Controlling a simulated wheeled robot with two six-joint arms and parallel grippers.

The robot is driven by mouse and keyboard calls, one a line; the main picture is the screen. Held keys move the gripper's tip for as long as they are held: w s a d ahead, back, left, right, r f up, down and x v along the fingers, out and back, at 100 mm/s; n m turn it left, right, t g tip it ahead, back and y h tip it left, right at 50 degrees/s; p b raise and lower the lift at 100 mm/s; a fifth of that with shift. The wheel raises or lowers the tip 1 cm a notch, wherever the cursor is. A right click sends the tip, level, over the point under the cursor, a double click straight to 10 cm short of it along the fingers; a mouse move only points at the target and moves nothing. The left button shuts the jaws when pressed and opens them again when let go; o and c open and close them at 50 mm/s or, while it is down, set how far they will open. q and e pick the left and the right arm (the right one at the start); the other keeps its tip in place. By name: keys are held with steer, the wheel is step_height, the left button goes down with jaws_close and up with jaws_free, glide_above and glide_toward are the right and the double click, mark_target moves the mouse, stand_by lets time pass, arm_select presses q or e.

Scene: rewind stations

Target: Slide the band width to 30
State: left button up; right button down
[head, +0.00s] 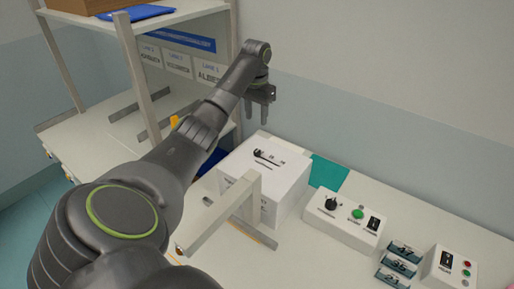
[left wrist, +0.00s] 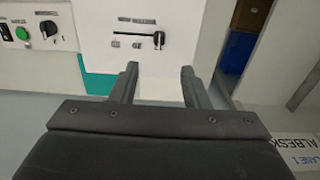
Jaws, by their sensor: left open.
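The band width slider is on the top of a white box (head: 250,178), which also shows in the left wrist view (left wrist: 105,20). Its black slider knob (head: 258,153) is at the left end of a dark slot in the head view. In the left wrist view the knob (left wrist: 158,39) is at the right end of that slot. Small labels sit beside the slot, too small to read surely. My left gripper (head: 258,117) is open and empty, above and behind the box. In the left wrist view its fingertips (left wrist: 159,69) are apart, with the knob beyond them. My right gripper is out of view.
A pale post with a bar (head: 225,213) stands in front of the box. A control box (head: 345,222) with a black dial and green button is to the right, near several small dark blocks (head: 402,252) and another button box (head: 450,270). Shelving (head: 145,75) stands left.

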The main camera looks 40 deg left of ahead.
arm_select(q)
steer(key=b, duration=0.5)
glide_above(257, 151)
step_height(257, 151, down, 7)
steer(key=shift+w+r, duration=0.1)
steer(key=shift+r, duration=0.1)
step_height(257, 151, down, 7)
steer(key=shift+r+p, duration=0.1)
steer(key=shift+p, duration=0.7)
steer(key=shift+f, duration=0.6)
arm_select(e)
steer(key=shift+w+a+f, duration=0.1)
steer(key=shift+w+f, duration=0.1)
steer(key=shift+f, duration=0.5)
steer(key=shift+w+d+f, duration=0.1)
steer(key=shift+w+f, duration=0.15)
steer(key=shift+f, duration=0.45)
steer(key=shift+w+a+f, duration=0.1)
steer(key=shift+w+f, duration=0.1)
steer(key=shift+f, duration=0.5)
arm_select(q)
jaws_close()
